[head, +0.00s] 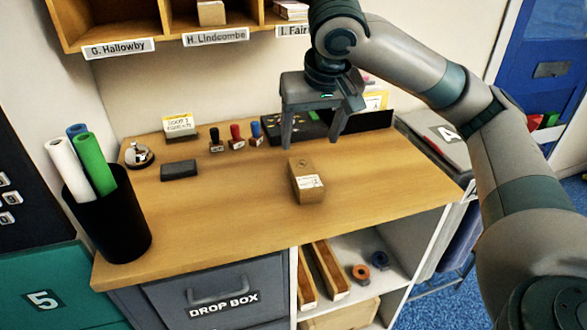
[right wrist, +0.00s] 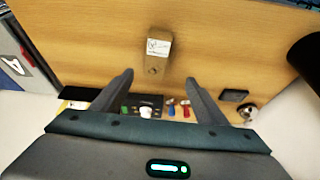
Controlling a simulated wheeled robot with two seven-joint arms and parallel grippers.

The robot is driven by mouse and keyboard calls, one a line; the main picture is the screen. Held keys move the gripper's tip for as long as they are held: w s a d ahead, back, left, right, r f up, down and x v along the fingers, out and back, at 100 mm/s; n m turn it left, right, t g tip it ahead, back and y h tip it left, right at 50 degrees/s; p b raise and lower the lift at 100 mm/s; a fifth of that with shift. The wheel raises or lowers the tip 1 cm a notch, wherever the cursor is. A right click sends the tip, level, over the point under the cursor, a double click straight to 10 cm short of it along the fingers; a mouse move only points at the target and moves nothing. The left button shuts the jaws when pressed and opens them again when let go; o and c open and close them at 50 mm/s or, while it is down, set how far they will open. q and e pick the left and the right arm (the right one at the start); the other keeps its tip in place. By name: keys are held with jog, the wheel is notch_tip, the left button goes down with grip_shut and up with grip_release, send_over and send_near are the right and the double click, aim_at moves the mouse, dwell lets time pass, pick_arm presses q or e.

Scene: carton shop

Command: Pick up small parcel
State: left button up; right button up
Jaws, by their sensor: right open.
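The small parcel (head: 306,182) is a brown carton box with a white label, lying on the wooden counter toward its front middle. In the right wrist view the parcel (right wrist: 157,58) shows beyond the fingertips, a little above the gap between them. My right gripper (head: 313,143) is open and empty, pointing down above the counter behind the parcel. Its two fingers (right wrist: 158,78) stand wide apart in the right wrist view and do not touch the parcel. My left gripper is not in view.
Stamps (head: 236,136), a black stamp pad (head: 179,170), a bell (head: 138,155) and a black tray (head: 284,132) stand along the counter's back. A black bin (head: 112,228) with rolled tubes is at left. Pigeonholes (head: 160,18) hang above. The counter around the parcel is clear.

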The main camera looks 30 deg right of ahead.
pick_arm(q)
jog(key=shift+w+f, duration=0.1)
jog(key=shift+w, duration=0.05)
pick_arm(e)
jog(key=shift+d+r, duration=0.25)
jog(key=shift+r, duration=0.25)
send_near(305, 172)
jog(key=x, duration=0.5)
jog(key=shift+w+a+f+b, duration=0.1)
jog(key=shift+w+f+b, duration=0.05)
jog(key=shift+b, duration=0.2)
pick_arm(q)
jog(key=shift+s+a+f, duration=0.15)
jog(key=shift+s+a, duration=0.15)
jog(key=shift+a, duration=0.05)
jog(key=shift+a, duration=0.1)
pick_arm(e)
jog(key=shift+f, duration=0.15)
jog(key=x, duration=0.4)
jog(key=shift+d+f, duration=0.2)
jog(key=shift+w+f, duration=0.15)
jog(key=shift+f, duration=0.05)
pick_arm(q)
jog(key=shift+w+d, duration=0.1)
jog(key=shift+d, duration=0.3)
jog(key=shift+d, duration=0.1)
